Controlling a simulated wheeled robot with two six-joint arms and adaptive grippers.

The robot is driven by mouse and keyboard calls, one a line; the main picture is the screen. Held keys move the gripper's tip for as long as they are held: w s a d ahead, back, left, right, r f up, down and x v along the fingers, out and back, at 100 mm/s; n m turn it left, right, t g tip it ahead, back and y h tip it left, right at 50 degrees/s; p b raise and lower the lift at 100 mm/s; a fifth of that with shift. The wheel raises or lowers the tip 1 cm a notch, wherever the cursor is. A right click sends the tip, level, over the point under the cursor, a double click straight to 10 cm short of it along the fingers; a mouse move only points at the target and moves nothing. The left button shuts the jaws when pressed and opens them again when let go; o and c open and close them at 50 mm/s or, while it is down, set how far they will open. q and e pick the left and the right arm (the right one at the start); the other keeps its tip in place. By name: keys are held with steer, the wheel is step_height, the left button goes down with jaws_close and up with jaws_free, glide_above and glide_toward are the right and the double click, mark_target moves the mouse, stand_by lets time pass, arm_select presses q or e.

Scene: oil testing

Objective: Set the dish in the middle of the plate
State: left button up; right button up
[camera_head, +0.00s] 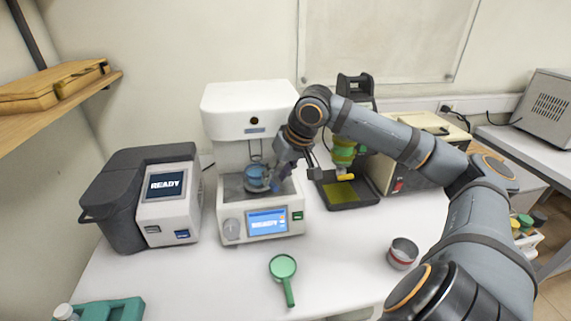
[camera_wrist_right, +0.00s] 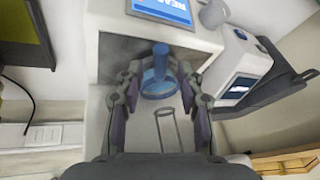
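A blue dish (camera_head: 256,174) shows in the open bay of the white tester in the head view. In the right wrist view the blue dish (camera_wrist_right: 158,84) lies between the fingertips of my right gripper (camera_wrist_right: 159,76), with a blue upright part (camera_wrist_right: 160,56) just beyond it. My right gripper (camera_head: 277,172) reaches into the bay from the right. Its fingers stand on both sides of the dish, but I cannot tell whether they touch it. The plate under the dish cannot be made out clearly. My left gripper is out of view.
The white tester (camera_head: 249,100) stands mid-table, with a dark grey device (camera_head: 140,196) to its left. A green magnifier (camera_head: 283,268) and a small cup (camera_head: 402,254) lie in front. The front centre table is mostly clear.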

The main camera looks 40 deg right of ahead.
arm_select(q)
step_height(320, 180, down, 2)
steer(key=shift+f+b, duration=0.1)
steer(key=shift+b, duration=0.4)
arm_select(e)
steer(key=v, duration=0.7)
steer(key=shift+s+r, duration=0.25)
steer(key=shift+r, duration=0.1)
